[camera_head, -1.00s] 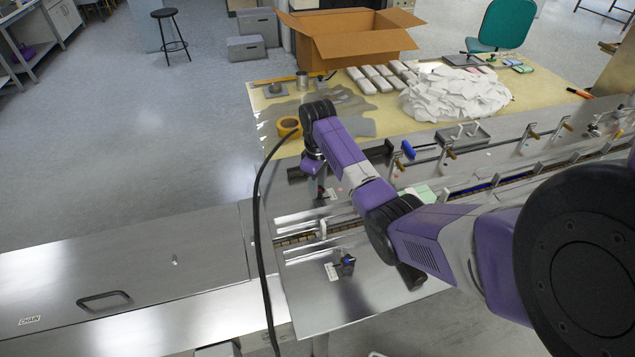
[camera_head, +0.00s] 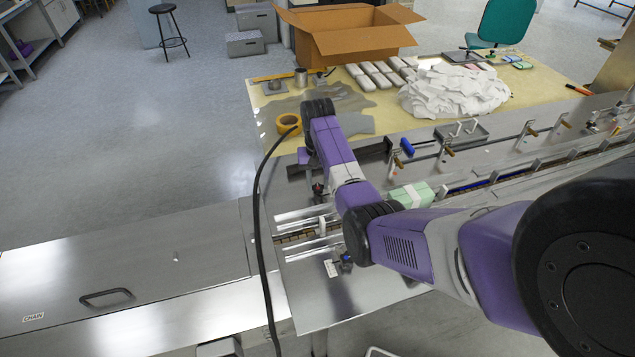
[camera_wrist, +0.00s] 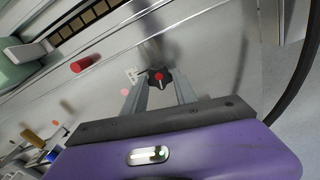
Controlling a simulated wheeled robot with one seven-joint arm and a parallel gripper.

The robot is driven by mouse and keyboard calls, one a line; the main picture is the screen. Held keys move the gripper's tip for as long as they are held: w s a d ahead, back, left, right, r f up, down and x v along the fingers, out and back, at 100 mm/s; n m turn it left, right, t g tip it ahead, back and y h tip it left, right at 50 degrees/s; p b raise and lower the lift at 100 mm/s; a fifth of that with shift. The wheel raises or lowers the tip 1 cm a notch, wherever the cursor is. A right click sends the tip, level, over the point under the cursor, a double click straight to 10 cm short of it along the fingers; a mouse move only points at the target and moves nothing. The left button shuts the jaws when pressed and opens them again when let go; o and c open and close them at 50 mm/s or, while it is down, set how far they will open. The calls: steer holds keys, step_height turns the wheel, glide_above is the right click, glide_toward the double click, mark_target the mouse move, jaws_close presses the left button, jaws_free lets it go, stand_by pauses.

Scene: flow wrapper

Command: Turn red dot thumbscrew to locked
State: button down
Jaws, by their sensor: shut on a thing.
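The red dot thumbscrew (camera_wrist: 158,80) is a dark lobed knob with a red dot on top, seen in the wrist view beyond my fingers. My gripper (camera_wrist: 161,88) is shut on it, with one grey finger on each side. A small white label (camera_wrist: 131,75) with dark marks lies on the metal plate beside the knob. In the head view my gripper (camera_head: 318,190) is low over the plate, and my arm hides part of this spot. The knob's exact angle against the label is too small to tell.
A second dark knob (camera_head: 346,262) with a white label (camera_head: 331,268) stands nearer on the plate. A tape roll (camera_head: 288,124) and a white heap (camera_head: 455,90) lie on the far table. A black cable hangs left of my arm.

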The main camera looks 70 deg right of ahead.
mark_target(319, 187)
steer(key=m, duration=0.4)
steer(key=shift+r+m, duration=0.1)
steer(key=shift+m, duration=0.2)
steer(key=m, duration=0.3)
steer(key=shift+m, duration=0.4)
steer(key=m, duration=0.3)
steer(key=shift+s+m, duration=0.1)
steer(key=shift+m, duration=2)
steer(key=c, duration=1)
jaws_free()
steer(key=shift+s, duration=0.1)
steer(key=shift+o, duration=0.2)
steer(key=shift+r+b, duration=0.75)
steer(key=shift+r, duration=3.15)
